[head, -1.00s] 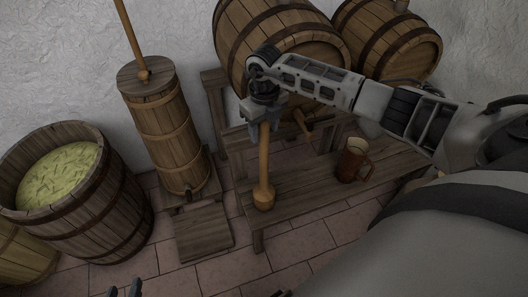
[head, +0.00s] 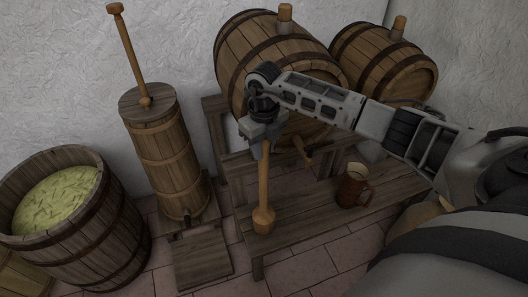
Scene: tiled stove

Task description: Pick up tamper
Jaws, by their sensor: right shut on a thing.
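The tamper (head: 264,187) is a light brown wooden stick with a thick knob at its lower end. It hangs upright from my right gripper (head: 262,143), which is shut on its upper part. The knob shows in front of the low wooden bench (head: 310,208); I cannot tell whether it touches the bench. The top of the tamper is hidden by the gripper. My left gripper is not in view.
A mug (head: 354,187) stands on the bench, right of the tamper. Two barrels (head: 272,60) lie on a rack behind. A tall churn (head: 165,155) with a plunger and an open tub (head: 75,230) of shredded greens stand left. A small wooden platform (head: 203,260) lies near the bench.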

